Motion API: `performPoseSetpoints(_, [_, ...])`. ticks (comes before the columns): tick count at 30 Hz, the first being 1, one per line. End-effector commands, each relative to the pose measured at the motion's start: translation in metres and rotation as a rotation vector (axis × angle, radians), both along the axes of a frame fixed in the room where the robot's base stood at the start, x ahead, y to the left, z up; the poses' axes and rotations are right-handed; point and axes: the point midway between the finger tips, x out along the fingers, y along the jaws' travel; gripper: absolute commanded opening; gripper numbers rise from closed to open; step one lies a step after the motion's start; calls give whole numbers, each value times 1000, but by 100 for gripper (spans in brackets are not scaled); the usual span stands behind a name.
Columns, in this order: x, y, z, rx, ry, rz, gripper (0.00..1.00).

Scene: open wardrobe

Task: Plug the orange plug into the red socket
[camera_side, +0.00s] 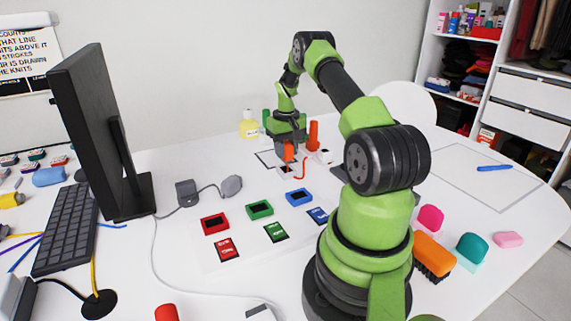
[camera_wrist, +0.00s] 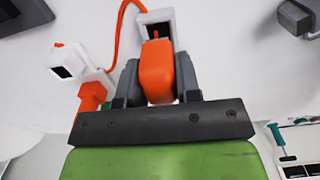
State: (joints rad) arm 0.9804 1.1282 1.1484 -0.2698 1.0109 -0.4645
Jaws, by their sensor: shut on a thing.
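The orange plug (camera_wrist: 157,72) sits between the two grey fingers of my gripper (camera_wrist: 158,85) in the wrist view, and the fingers are shut on it. In the side view the plug (camera_side: 289,152) shows below my gripper (camera_side: 288,146), close to the far part of the table. A white block with a dark opening (camera_wrist: 156,20) lies just beyond the plug, with an orange cord (camera_wrist: 117,35) beside it. I cannot tell whether plug and block touch. The red socket (camera_side: 215,223) lies on the white panel at front left, well away from my gripper, its dark opening facing up.
A green socket (camera_side: 260,210) and a blue socket (camera_side: 299,197) stand beside the red one, with coloured cards in front. A grey adapter (camera_side: 187,193) and its cable lie left of them. A second white block (camera_wrist: 68,64) and an orange upright thing (camera_side: 313,134) are near my gripper.

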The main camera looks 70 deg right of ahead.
Motion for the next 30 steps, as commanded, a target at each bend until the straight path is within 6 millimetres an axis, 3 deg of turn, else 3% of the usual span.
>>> performPoseSetpoints(15, [0, 0, 26, 0, 0, 1, 3])
performPoseSetpoints(26, [0, 0, 28, 0, 0, 2, 3])
performPoseSetpoints(30, [13, 13, 35, -1, -1, 38, 3])
